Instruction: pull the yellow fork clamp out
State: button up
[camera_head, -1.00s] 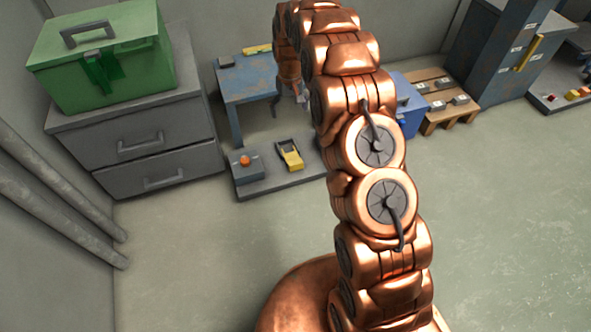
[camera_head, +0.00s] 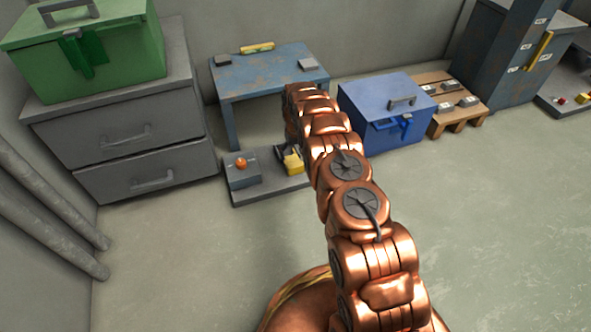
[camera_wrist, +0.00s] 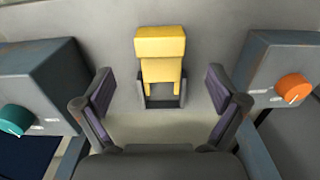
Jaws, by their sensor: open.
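The yellow fork clamp (camera_wrist: 160,50) stands in the upper middle of the wrist view, a block with two prongs pointing down. Its prongs are in or against a dark bracket (camera_wrist: 181,92); how deep they sit is unclear. In the head view the yellow clamp (camera_head: 293,162) shows on a low grey plate (camera_head: 262,192), partly hidden by my arm. My gripper (camera_wrist: 159,76) is open and empty, one finger to each side of the clamp, with wide gaps and no contact visible.
In the wrist view, a box with a teal knob (camera_wrist: 16,120) is at left and one with an orange knob (camera_wrist: 293,88) at right. In the head view, a blue table (camera_head: 262,75), a blue toolbox (camera_head: 385,112) and a grey drawer cabinet (camera_head: 125,135) surround the plate.

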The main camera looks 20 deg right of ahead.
aim_at(296, 165)
notch_tip(296, 165, down, 8)
jog(key=b, duration=0.3)
jog(key=shift+r, duration=0.15)
jog(key=shift+c, duration=0.2)
jog(key=c, duration=1.6)
jog(key=shift+c, duration=0.2)
